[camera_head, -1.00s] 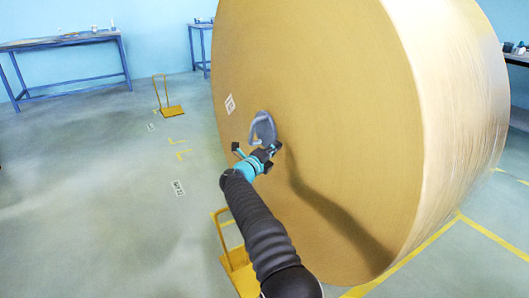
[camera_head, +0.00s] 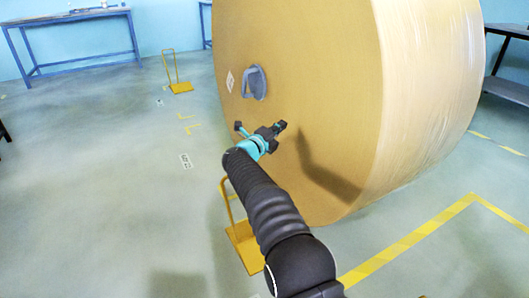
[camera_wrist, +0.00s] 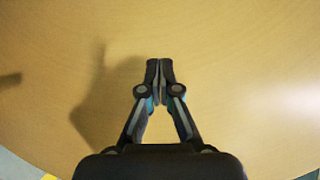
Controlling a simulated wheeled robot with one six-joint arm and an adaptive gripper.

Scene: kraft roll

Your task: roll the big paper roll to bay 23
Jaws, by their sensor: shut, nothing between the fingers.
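The big paper roll (camera_head: 330,90) stands on its curved side and takes up the upper middle of the head view. Its flat brown end faces me, with a grey-blue core opening (camera_head: 256,82) and a white diamond label (camera_head: 230,82). My gripper (camera_head: 282,127) is in front of this end face, below the core. In the wrist view the fingertips (camera_wrist: 159,66) are together with nothing between them, and the brown face (camera_wrist: 230,50) fills the background. I cannot tell whether the gripper touches the roll. A floor label (camera_head: 186,161) lies left of the roll, its text too small to read.
A yellow stand (camera_head: 240,240) is close beside my arm, partly hidden by it. Another yellow stand (camera_head: 180,88) is farther back. Blue tables (camera_head: 75,65) line the back wall. Yellow floor lines (camera_head: 420,232) run at the right.

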